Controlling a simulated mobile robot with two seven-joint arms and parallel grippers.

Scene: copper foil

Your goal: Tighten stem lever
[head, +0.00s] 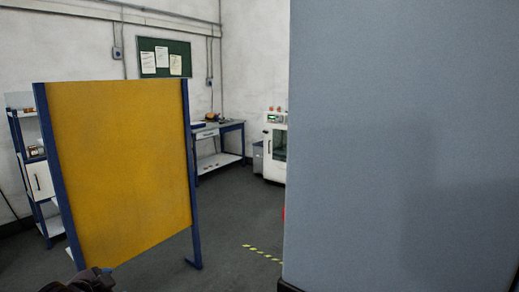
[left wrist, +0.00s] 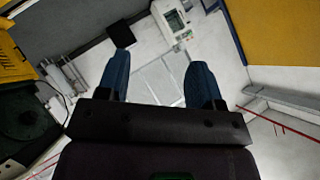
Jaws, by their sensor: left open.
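No stem lever can be made out in either view. My left gripper (left wrist: 160,75) shows in the left wrist view with its two blue fingers spread apart and nothing between them. In the head view only a dark part of my left arm with a small blue tip shows at the bottom left edge, in front of the yellow panel. My right gripper is not in view.
A yellow panel (head: 118,165) in a blue frame stands close on the left. A large grey-blue surface (head: 400,140) blocks the right. Between them is open floor (head: 225,225), with a workbench (head: 217,135) and a white machine (head: 274,150) behind.

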